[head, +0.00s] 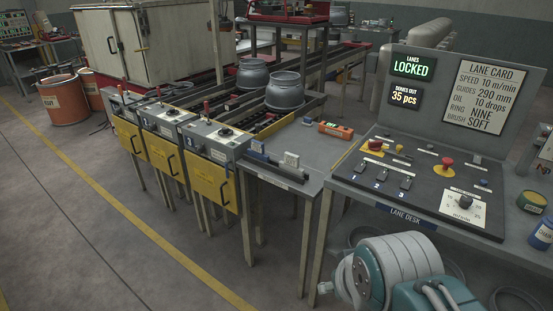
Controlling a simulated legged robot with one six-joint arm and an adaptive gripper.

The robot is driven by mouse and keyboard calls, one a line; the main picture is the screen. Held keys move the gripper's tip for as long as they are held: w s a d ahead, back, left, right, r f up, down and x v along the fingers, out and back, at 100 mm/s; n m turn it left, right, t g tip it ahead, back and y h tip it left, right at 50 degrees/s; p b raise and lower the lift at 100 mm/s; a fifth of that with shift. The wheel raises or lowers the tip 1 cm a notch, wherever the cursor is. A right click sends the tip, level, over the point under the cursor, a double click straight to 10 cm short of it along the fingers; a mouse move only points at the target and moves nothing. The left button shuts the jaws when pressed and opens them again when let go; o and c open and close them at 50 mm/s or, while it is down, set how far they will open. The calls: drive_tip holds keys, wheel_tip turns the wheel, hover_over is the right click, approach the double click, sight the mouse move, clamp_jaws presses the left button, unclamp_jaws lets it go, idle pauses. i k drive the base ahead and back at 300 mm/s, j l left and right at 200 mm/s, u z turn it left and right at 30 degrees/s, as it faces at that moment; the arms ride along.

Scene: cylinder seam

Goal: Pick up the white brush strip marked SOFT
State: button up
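I cannot make out a brush strip marked SOFT. The lane card (487,97) on the upright board reads BRUSH SOFT. Part of my arm, teal and white, shows at the bottom right, but my gripper is out of the picture.
The lane desk (345,178) holds a panel with red buttons, switches and a dial. A LOCKED display (413,66) stands above. An orange device (336,130) lies on the side table. Metal pots (285,92) stand on the lanes behind yellow-doored boxes (208,180).

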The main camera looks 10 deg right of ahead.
sight(291, 162)
drive_tip(key=i+z, duration=0.1)
drive_tip(key=i, duration=0.45)
drive_tip(key=i+j+z, duration=0.1)
drive_tip(key=i, duration=0.45)
drive_tip(key=i+j+z, duration=0.1)
drive_tip(key=i, duration=0.4)
